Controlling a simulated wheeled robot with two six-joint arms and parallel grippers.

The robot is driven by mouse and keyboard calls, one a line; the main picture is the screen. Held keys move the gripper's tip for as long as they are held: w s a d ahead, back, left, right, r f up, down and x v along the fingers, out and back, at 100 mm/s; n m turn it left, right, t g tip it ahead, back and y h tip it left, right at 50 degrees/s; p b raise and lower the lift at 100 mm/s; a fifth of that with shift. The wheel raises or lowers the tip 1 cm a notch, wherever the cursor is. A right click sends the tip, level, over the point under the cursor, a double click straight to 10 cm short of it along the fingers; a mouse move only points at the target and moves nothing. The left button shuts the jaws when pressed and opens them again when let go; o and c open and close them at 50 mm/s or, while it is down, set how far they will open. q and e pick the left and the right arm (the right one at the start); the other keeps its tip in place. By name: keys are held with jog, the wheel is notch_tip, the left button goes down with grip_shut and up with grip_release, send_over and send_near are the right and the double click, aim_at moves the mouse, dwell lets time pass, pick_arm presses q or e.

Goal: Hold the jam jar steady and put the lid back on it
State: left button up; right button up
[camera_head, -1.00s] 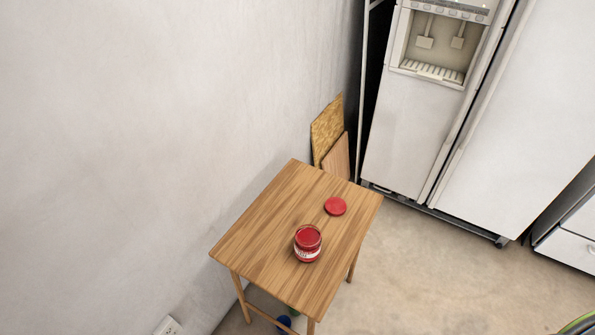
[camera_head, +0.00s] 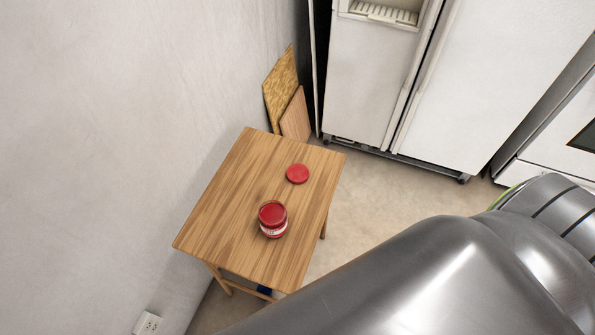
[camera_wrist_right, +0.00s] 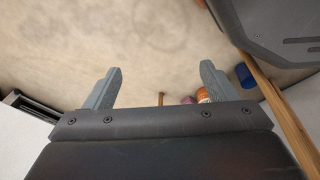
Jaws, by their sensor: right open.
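The jam jar (camera_head: 273,220) stands upright and without its lid on a small wooden table (camera_head: 215,215); red jam shows at its open top. The red lid (camera_head: 297,174) lies flat on the same table, a little behind the jar and apart from it. Neither the jar nor the lid is seen in that view. My left gripper is not in view.
A white wall (camera_head: 90,130) runs along the table's left side. Two boards (camera_head: 281,90) lean behind the table. A white fridge (camera_head: 370,85) stands at the back right. Floor is open between table and fridge.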

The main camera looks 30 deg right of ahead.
jog(key=shift+o, duration=0.6)
jog(key=w+r+m+p, duration=0.1)
jog(key=w+r, duration=1.1)
jog(key=w, duration=0.1)
jog(key=shift+d+r+t, duration=0.15)
jog(key=shift+d+t, duration=0.15)
jog(key=shift+d, duration=0.05)
notch_tip(320, 180, up, 34)
jog(key=m+g+y+p, duration=0.1)
jog(key=m+g+p, duration=0.15)
jog(key=m, duration=0.75)
send_over(295, 173)
jog(key=shift+f+t, duration=0.2)
jog(key=shift+t, duration=0.05)
notch_tip(295, 173, down, 11)
jog(key=shift+f+b, duration=0.2)
jog(key=shift+b, duration=0.8)
jog(key=shift+f, duration=0.45)
